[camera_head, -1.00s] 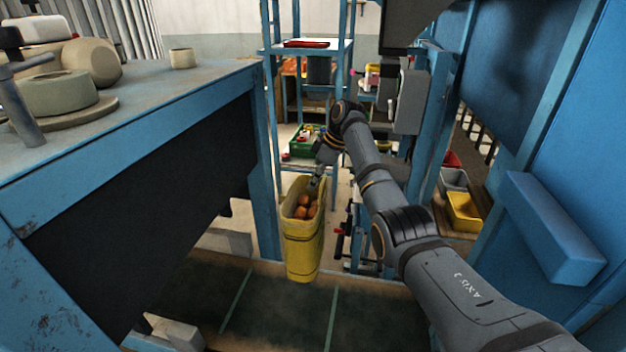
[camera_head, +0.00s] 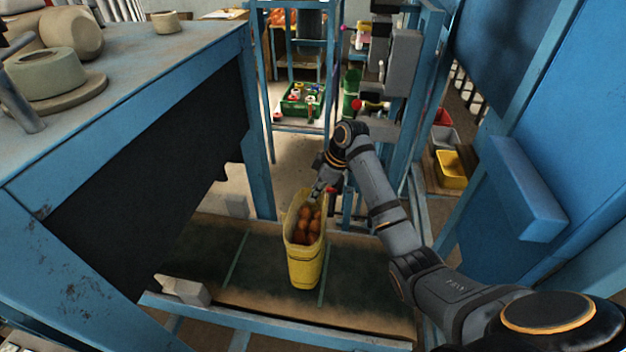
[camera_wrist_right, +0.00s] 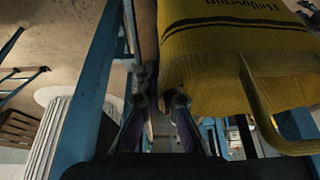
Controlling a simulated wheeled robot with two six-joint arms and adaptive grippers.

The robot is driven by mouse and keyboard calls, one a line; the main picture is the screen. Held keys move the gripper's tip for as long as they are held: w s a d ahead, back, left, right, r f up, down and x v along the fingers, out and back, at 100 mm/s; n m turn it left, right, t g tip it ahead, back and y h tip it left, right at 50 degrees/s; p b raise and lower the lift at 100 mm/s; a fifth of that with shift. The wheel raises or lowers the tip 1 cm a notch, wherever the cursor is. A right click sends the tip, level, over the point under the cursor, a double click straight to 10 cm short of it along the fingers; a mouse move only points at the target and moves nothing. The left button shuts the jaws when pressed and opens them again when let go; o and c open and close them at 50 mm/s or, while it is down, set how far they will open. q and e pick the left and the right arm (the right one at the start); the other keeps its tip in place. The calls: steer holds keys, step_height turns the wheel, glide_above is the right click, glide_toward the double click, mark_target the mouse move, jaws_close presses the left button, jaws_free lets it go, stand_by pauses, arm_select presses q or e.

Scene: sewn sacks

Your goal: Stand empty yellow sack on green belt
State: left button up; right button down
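A tall yellow sack (camera_head: 306,262) is upright over the dark green belt (camera_head: 262,270), between its lighter cross lines. Its mouth is open and several orange-brown round things (camera_head: 308,232) show inside, so it is not empty. I cannot tell whether its bottom touches the belt. My right gripper (camera_head: 317,192) is at the far rim of the sack and appears shut on it. In the right wrist view the sack (camera_wrist_right: 235,60) fills the upper right, with dark printing and a loop handle; the gripper's fingers (camera_wrist_right: 160,97) are at its edge. My left gripper is out of view.
A blue-framed table (camera_head: 130,85) with stone-like round parts stands at left. A blue machine panel (camera_head: 545,190) is at right. A blue rack with a green crate (camera_head: 299,103) is behind, and a yellow bin (camera_head: 450,170) is right.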

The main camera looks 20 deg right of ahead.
mark_target(315, 204)
steer(key=shift+s+a+f+p, duration=0.1)
steer(key=shift+s+f+p, duration=0.05)
steer(key=shift+f+p, duration=0.3)
steer(key=shift+s+a+f+p, duration=0.15)
steer(key=shift+f+p, duration=0.2)
steer(key=shift+f, duration=0.2)
steer(key=shift+w+d+f, duration=0.1)
steer(key=shift+d+f, duration=0.05)
steer(key=shift+f, duration=0.5)
steer(key=c, duration=1.8)
jaws_free()
steer(key=shift+f, duration=0.15)
steer(key=shift+o, duration=1.4)
steer(key=shift+s, duration=0.2)
